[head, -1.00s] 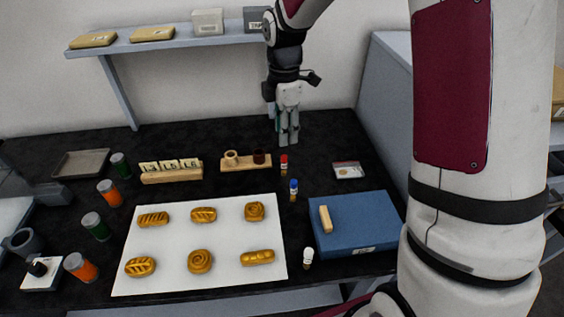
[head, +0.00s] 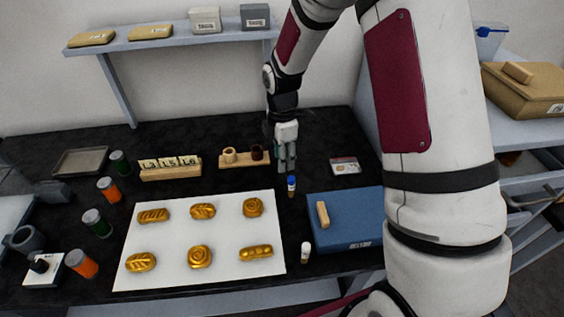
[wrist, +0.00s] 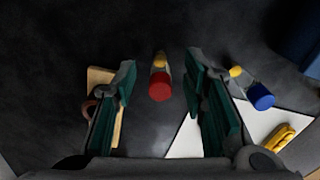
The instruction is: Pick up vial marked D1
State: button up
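Three small capped vials stand on the black table; I cannot read D1 on any of them. A red-capped vial (wrist: 160,86) shows between my fingers in the wrist view; in the head view my gripper hides it. A blue-capped vial (head: 292,187) stands just in front of my gripper; it also shows right of my fingers in the wrist view (wrist: 260,97). A white-capped vial (head: 305,252) stands near the front, beside the blue box. My gripper (head: 286,168) points down, open and empty, with a finger on each side of the red-capped vial.
A wooden holder (head: 231,164) with small pots stands left of my gripper. A white board (head: 180,240) with several golden pieces lies in front. A blue box (head: 340,240) and a small labelled card (head: 345,166) lie to the right.

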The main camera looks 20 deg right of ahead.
grip_shut()
